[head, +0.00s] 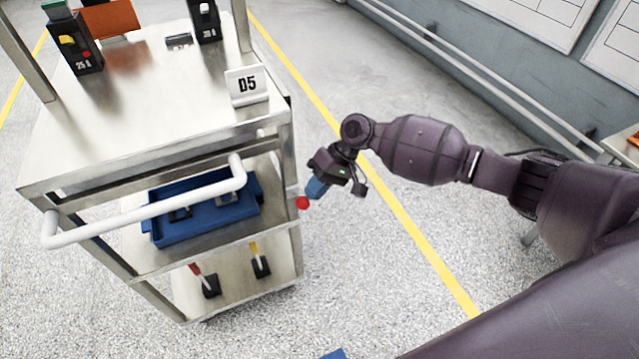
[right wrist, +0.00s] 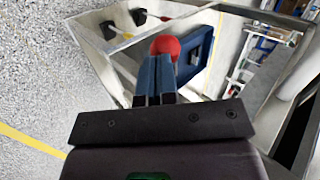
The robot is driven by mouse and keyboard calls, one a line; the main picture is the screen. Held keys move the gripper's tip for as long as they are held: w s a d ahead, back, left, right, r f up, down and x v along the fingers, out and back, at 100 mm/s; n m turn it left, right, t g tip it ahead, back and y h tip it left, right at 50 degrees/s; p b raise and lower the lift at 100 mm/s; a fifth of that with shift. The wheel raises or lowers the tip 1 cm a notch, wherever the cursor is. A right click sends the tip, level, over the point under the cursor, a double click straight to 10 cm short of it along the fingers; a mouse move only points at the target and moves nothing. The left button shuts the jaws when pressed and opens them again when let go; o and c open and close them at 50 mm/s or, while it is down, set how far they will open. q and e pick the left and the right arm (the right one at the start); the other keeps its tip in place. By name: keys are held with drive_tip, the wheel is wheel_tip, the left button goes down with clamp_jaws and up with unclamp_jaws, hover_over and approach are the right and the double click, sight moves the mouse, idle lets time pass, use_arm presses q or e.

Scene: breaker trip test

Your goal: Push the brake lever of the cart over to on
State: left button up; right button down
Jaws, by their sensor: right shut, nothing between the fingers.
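The cart (head: 140,100) stands on the left in the head view. Its brake lever shows as a red ball knob (head: 302,202) at the cart's right side, near the middle shelf; the rest of the lever is hidden. My right gripper (head: 314,190) is shut and empty, its blue fingers close beside the knob. In the right wrist view the red knob (right wrist: 165,45) is just beyond the shut fingertips (right wrist: 156,62); I cannot tell whether they touch. A blue patch at the bottom edge of the head view may be my left gripper's fingertip; its state is hidden.
A white push handle (head: 150,208) juts from the cart. A blue tray (head: 205,225) is on the middle shelf. Clear floor and a yellow line (head: 400,210) lie to the right, with wall rails behind.

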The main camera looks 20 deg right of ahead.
use_arm(q)
drive_tip(key=shift+s+a+r, duration=0.1)
drive_tip(key=shift+a, duration=0.05)
use_arm(e)
drive_tip(key=shift+s+f+t, duration=0.15)
drive_tip(key=shift+s+t, duration=0.05)
drive_tip(key=shift+t, duration=0.1)
drive_tip(key=shift+s+f+n, duration=0.15)
drive_tip(key=shift+f+n, duration=0.1)
drive_tip(key=shift+n, duration=0.05)
use_arm(q)
drive_tip(key=shift+g, duration=0.4)
drive_tip(key=shift+s+f+b, duration=0.2)
drive_tip(key=shift+f+b, duration=1.15)
drive_tip(key=shift+b, duration=0.1)
drive_tip(key=shift+s+f+b, duration=0.15)
drive_tip(key=shift+f+b, duration=1.2)
drive_tip(key=shift+b, duration=0.05)
use_arm(e)
wheel_tip(320, 180, down, 8)
drive_tip(key=s+n+t+y, duration=0.1)
drive_tip(key=n+t, duration=0.2)
drive_tip(key=t, duration=0.5)
drive_tip(key=shift+s+n, duration=0.4)
use_arm(q)
drive_tip(key=shift+r, duration=0.1)
use_arm(e)
drive_tip(key=shift+r, duration=0.15)
